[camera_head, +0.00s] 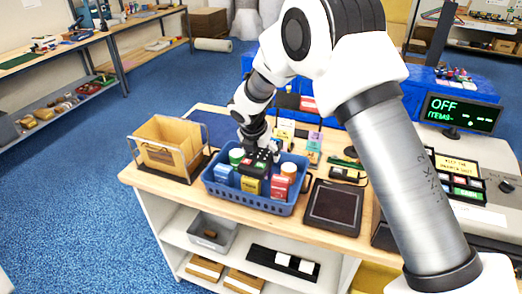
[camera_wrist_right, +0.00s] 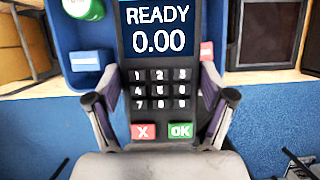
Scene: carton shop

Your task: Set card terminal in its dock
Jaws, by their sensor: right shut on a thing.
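The card terminal (camera_wrist_right: 160,88) fills the middle of the right wrist view, its screen reading READY 0.00 above dark keys, a red X key and a green OK key. My right gripper (camera_wrist_right: 158,100) is shut on its two sides. In the head view the terminal (camera_head: 258,162) is over the blue basket (camera_head: 252,203), with my right gripper (camera_head: 256,150) behind it. I cannot tell from the head view how high above the basket's goods it is. A small black unit (camera_head: 346,175) on the counter may be the dock; I cannot tell. My left gripper is out of view.
The basket holds several cartons and a green-lidded jar (camera_head: 236,157). The till display (camera_head: 461,113) stands at the right. Small coloured boxes stand behind the basket.

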